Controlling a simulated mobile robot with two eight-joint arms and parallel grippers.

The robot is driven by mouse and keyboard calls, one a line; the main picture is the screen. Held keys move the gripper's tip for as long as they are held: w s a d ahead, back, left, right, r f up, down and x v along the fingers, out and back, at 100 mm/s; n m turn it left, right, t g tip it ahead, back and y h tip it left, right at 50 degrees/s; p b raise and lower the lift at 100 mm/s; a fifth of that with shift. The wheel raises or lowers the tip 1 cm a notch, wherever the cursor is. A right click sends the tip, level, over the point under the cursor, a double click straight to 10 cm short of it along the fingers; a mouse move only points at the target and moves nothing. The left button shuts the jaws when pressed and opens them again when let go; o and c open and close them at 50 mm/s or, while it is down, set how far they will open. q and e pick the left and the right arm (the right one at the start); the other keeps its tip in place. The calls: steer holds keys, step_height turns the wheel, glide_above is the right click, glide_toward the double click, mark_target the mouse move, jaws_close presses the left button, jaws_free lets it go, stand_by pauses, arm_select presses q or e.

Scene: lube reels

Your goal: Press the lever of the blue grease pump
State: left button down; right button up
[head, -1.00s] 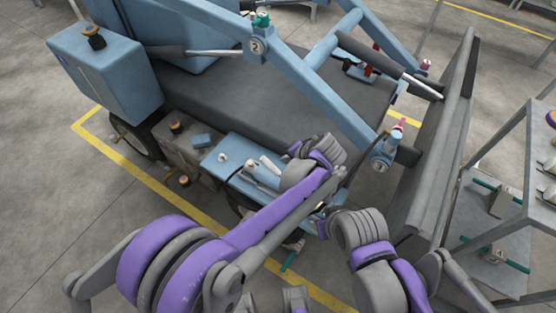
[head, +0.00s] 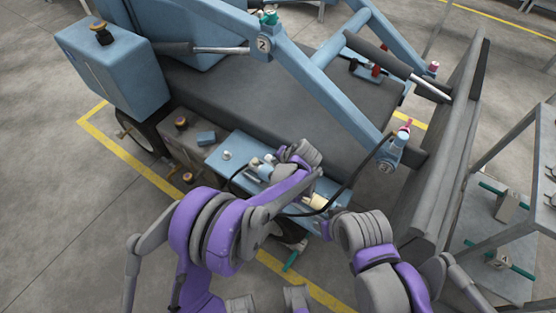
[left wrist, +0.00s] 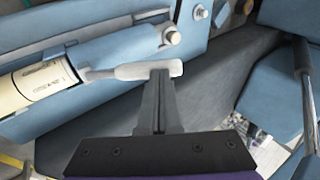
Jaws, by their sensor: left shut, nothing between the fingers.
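The blue grease pump (left wrist: 90,45) fills the upper left of the left wrist view, with a cream printed cylinder (left wrist: 38,86) along it. Its lever has a thin grey rod and a pale grip (left wrist: 148,70). My left gripper (left wrist: 161,78) is shut and empty, with its fingertips at the pale grip; they overlap it in the picture, but I cannot tell whether they touch. In the head view the cream cylinder (head: 316,201) shows beside my left wrist, which hides part of the pump and the fingertips. My right gripper is not visible, only arm links.
A black hose (head: 352,180) curves from the pump area toward a blue arm joint with a pink cap (head: 405,128). The big blue machine (head: 300,75) fills the back. A grey plate (head: 445,150) and a metal shelf (head: 515,185) stand at the right.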

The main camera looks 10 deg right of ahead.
mark_target(269, 161)
arm_select(q)
steer(key=shift+a, duration=0.1)
steer(key=shift+w+a+f+g+h+b, duration=0.6)
steer(key=shift+w+f+g+h+b, duration=0.1)
steer(key=shift+f+g, duration=0.1)
steer(key=shift+w+a+f+n+g+h+b, duration=0.15)
steer(key=shift+w+a+f+g+h+b, duration=0.1)
steer(key=shift+f+g+h+b, duration=0.15)
steer(key=shift+w+a+f+n+g+h+b, duration=0.2)
steer(key=shift+a+f+g+h+b, duration=0.1)
steer(key=shift+f+g, duration=0.15)
steer(key=shift+a+b+x, duration=0.25)
steer(key=shift+b+x, duration=0.65)
steer(key=shift+x, duration=0.1)
steer(key=shift+a+f, duration=0.15)
